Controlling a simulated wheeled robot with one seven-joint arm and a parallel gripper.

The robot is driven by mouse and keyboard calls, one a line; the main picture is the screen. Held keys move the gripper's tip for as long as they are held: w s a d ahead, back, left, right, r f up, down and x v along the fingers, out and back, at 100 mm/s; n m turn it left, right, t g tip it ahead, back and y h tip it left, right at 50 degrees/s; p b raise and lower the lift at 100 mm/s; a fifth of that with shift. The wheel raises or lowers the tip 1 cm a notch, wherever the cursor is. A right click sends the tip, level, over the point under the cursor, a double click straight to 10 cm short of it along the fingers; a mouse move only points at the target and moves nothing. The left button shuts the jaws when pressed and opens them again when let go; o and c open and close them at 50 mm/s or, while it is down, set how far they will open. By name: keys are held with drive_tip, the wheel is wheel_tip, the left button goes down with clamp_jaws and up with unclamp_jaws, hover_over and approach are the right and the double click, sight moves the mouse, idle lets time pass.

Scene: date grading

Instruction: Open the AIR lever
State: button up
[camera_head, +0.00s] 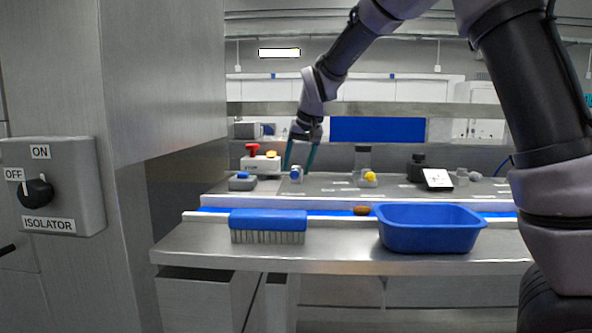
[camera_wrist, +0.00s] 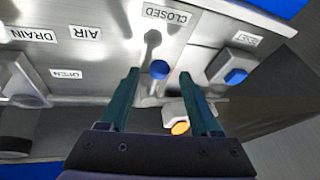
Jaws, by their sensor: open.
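The AIR lever has a round blue knob (camera_wrist: 160,70) on a grey metal mount. In the wrist view the knob shows between the fingertips of my gripper (camera_wrist: 158,76), with a gap on both sides. The CLOSED label (camera_wrist: 165,13) is close to the lever's mount; the AIR label (camera_wrist: 86,32) and the OPEN label (camera_wrist: 66,74) are to its left. The head view shows the knob (camera_head: 297,171) small, between the teal fingers of my open gripper (camera_head: 299,168). The exact height of the fingertips relative to the knob is hard to tell.
A blue reset button (camera_wrist: 235,76) is right of the lever in the wrist view. A box with red and yellow buttons (camera_head: 262,163) stands left of my gripper. A yellow knob (camera_head: 370,177) is to the right. A blue tub (camera_head: 430,238) and a brush (camera_head: 268,221) are in front.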

drive_tip(key=shift+x, duration=0.9)
drive_tip(key=shift+d, duration=0.1)
clamp_jaws()
idle(0.7)
